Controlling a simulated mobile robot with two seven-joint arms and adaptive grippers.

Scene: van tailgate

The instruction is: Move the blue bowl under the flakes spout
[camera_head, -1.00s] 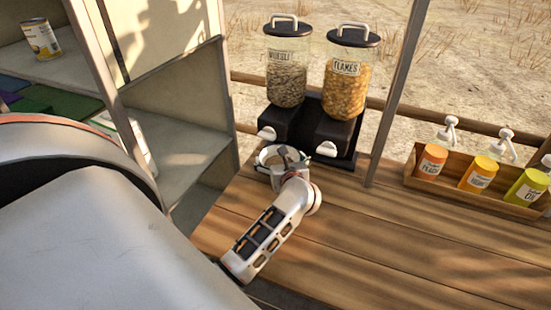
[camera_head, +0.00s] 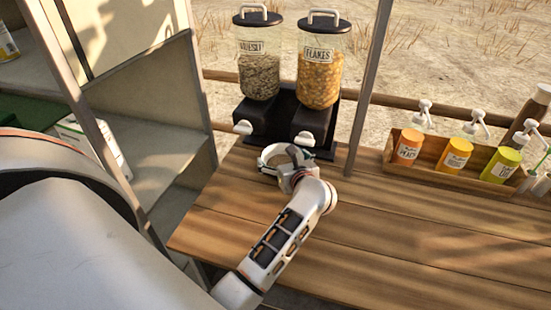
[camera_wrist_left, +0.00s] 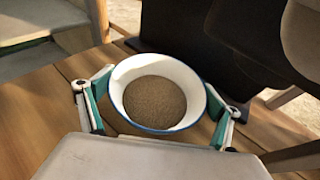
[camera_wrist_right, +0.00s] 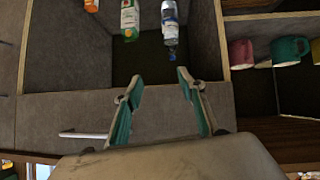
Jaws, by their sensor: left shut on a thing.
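The blue bowl (camera_wrist_left: 198,112) is white inside with a blue rim and holds brown, grainy stuff. My left gripper (camera_wrist_left: 155,105) is shut on it, one finger on each side. In the head view my left gripper (camera_head: 284,160) and the bowl (camera_head: 266,160) are low over the wooden counter, in front of the dispensers. The bowl is between the muesli spout (camera_head: 243,127) and the flakes spout (camera_head: 304,138), partly hidden by the gripper. The flakes dispenser (camera_head: 319,75) is the right one. My right gripper (camera_wrist_right: 155,88) is open and empty, facing a shelf.
The muesli dispenser (camera_head: 258,70) stands left of the flakes. A wooden caddy (camera_head: 440,172) of pump bottles is at the right. A thin post (camera_head: 369,85) rises right of the dispensers. The counter (camera_head: 400,235) is clear at front right.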

